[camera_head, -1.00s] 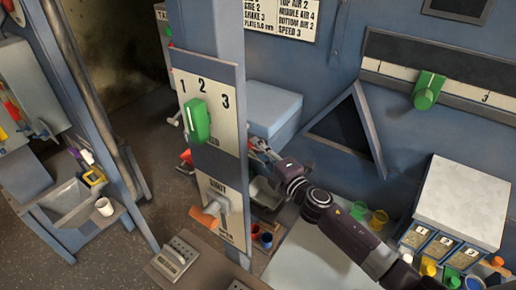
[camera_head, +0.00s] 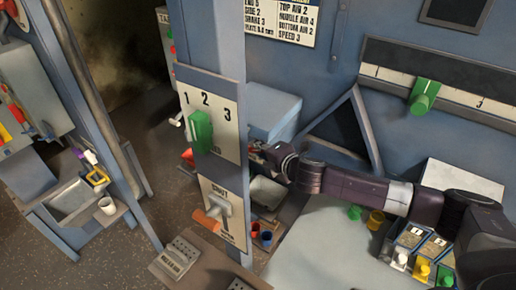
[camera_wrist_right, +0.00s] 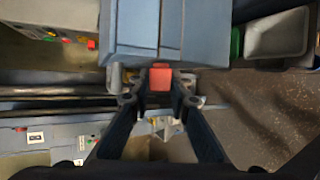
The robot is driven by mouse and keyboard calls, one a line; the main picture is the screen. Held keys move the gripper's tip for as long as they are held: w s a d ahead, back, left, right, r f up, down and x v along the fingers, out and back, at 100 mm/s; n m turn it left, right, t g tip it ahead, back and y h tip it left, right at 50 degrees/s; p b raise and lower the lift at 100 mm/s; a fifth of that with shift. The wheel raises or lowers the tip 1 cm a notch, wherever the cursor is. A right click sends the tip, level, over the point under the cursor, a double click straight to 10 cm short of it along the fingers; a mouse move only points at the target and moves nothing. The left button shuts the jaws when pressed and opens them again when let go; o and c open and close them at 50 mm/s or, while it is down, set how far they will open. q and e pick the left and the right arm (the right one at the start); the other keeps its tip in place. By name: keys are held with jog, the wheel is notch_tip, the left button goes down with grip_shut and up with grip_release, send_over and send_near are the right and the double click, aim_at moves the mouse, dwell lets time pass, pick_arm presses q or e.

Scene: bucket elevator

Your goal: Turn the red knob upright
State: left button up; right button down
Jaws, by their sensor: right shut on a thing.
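The red knob (camera_wrist_right: 160,77) shows in the right wrist view, in front of a blue-grey box (camera_wrist_right: 160,35). My right gripper (camera_wrist_right: 160,95) has its two fingers on either side of the knob and is shut on it. The knob's exact angle is hard to tell. In the head view my right gripper (camera_head: 257,150) is beside the blue-grey post, below the blue-grey box; its fingertips and the held knob are hidden there. My left gripper is in neither view.
The post (camera_head: 208,45) carries a green knob (camera_head: 199,130) on a numbered plate and an orange-handled lever (camera_head: 209,220). Another green knob (camera_head: 424,95) is on the back wall. Several small cups and a white-topped box (camera_head: 455,185) are at right.

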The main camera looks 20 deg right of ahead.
jog(key=g+h, duration=0.1)
jog(key=g, duration=0.1)
jog(key=n+g+h, duration=0.1)
jog(key=g+h, duration=0.1)
jog(key=g, duration=0.1)
jog(key=shift+w+a+r+n+g, duration=0.3)
jog(key=shift+r, duration=0.1)
jog(key=shift+w+a+n+g+h, duration=0.1)
jog(key=shift+n+g+h, duration=0.2)
jog(key=shift+g+h, duration=0.65)
jog(key=shift+n+g+h, duration=0.3)
jog(key=shift+g+h, duration=0.45)
jog(key=shift+g, duration=0.5)
jog(key=c, duration=1.8)
grip_release()
jog(key=shift+r, duration=0.1)
jog(key=shift+w+r, duration=0.1)
jog(key=shift+w, duration=0.05)
